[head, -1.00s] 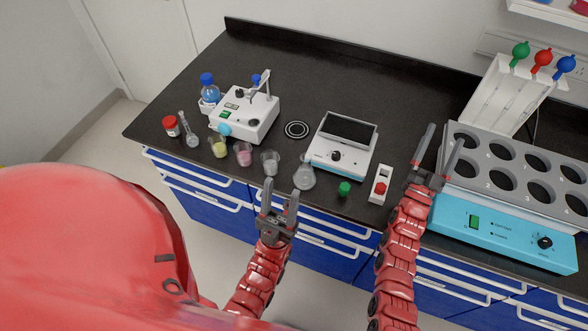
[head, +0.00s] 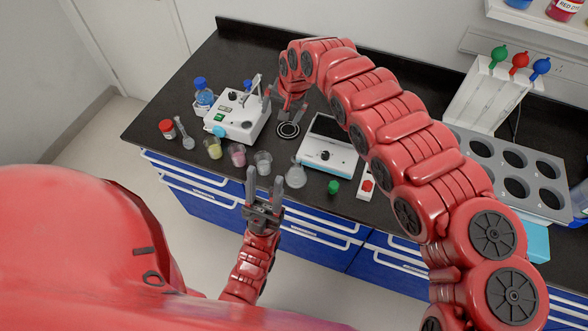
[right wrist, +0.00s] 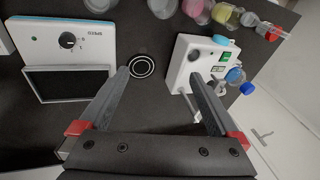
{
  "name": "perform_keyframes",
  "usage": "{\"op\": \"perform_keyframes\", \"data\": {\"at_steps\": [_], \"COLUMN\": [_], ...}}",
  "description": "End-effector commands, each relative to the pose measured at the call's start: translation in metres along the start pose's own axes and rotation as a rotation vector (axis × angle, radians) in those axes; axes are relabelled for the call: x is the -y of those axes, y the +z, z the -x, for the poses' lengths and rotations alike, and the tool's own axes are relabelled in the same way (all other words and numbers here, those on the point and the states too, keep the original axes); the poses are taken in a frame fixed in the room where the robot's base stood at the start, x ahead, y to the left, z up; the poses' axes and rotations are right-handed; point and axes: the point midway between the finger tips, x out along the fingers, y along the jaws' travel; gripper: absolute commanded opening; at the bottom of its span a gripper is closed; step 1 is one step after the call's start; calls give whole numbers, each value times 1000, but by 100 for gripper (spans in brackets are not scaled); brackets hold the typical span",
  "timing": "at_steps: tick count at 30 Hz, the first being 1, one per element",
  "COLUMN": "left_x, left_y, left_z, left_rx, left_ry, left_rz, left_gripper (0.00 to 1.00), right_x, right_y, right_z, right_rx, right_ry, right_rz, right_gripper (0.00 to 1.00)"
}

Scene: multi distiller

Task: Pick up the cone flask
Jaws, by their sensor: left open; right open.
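The clear cone flask (head: 296,176) stands upright near the front edge of the dark bench, in front of the white device with a dark panel. Part of it shows at the top edge of the right wrist view (right wrist: 100,5). My left gripper (head: 264,186) is open and empty, at the bench's front edge, left of the flask and apart from it. My right gripper (head: 284,106) is open and empty over the back of the bench, beyond the flask. The right wrist view shows its spread fingers (right wrist: 160,76) with nothing between them.
A clear beaker (head: 263,163), a pink one (head: 237,155) and a yellow one (head: 213,148) stand left of the flask. A green cap (head: 334,187) is to its right. The white device (head: 328,150) is behind it. My right arm spans the bench's right half.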

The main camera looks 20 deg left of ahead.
Motion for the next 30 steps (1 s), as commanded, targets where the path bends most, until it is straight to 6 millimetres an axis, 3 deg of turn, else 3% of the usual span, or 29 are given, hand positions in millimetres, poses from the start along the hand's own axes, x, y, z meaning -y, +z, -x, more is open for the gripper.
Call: {"op": "perform_keyframes", "data": {"at_steps": [1, 4, 10, 15, 23, 25, 30], "left_x": [0, 0, 0, 0, -1, 0, 0], "left_y": [-1, -1, -2, -2, 4, 2, 0], "left_z": [-5, -8, -10, -11, 23, 8, -1], "left_rx": [0, 0, 0, 0, 0, 0, 0], "left_ry": [0, 0, 0, 0, 0, 0, 0], "left_rz": [0, 0, 0, 0, 0, 0, 0], "left_gripper": [50, 50, 50, 50, 50, 50, 50], "right_x": [-8, -29, -47, -53, -69, -72, -78], "right_y": [14, 39, 59, 66, 75, 75, 78], "right_z": [19, 40, 55, 33, -20, -24, -46], "right_rx": [46, 127, 185, 191, 187, 190, 187], "right_ry": [77, 206, 307, 308, 304, 304, 303], "right_rz": [9, 3, -7, -7, -6, -7, -5], "right_gripper": [97, 97, 97, 97, 97, 97, 97]}}
